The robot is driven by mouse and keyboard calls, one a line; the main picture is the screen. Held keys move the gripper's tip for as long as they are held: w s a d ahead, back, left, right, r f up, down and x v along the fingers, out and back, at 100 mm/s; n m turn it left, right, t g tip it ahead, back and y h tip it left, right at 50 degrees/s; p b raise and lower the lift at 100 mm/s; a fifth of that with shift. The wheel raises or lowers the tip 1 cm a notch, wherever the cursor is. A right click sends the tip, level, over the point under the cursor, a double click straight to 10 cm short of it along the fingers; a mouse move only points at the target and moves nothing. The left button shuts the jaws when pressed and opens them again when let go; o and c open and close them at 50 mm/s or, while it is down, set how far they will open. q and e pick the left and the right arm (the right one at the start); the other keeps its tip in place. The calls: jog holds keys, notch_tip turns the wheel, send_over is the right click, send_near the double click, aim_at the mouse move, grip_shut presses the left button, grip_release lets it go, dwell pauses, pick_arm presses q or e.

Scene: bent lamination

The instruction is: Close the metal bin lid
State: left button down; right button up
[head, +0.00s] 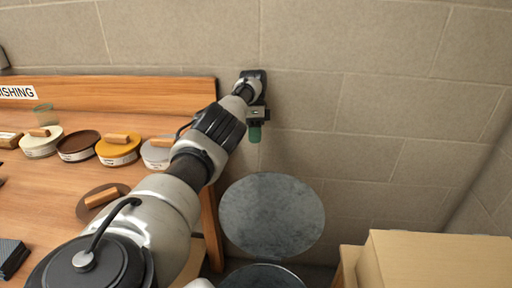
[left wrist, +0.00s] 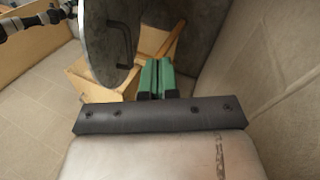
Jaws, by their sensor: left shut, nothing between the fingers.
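The metal bin lid (head: 272,215) is a grey round disc. It stands raised, near upright, by the wall above the metal bin (head: 262,277), whose opening shows at the bottom edge. My left gripper (head: 254,134), with green fingertips, is shut and empty. In the head view it appears above the lid, against the wall, apart from it. The left wrist view shows its green fingers (left wrist: 156,70) together, with the lid (left wrist: 98,40) and its dark handle to their left. Most of the bin is out of the head view. My right gripper is not in view.
A wooden workbench (head: 60,178) with several round tins (head: 118,149) lies at the left. Cardboard boxes (head: 440,262) stand at the lower right, beside the bin. A block wall (head: 350,120) closes off the back.

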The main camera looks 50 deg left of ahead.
aim_at(256, 175)
pick_arm(q)
jog(key=shift+s+d+f+p, duration=0.8)
jog(key=shift+d+f, duration=0.2)
jog(key=shift+f, duration=0.5)
jog(key=shift+s+d+f+p, duration=0.7)
jog(key=shift+s+d+f, duration=0.2)
jog(key=shift+f, duration=0.55)
jog(key=shift+s+d+f+p, duration=0.8)
jog(key=shift+d+f, duration=0.25)
jog(key=shift+f, duration=0.45)
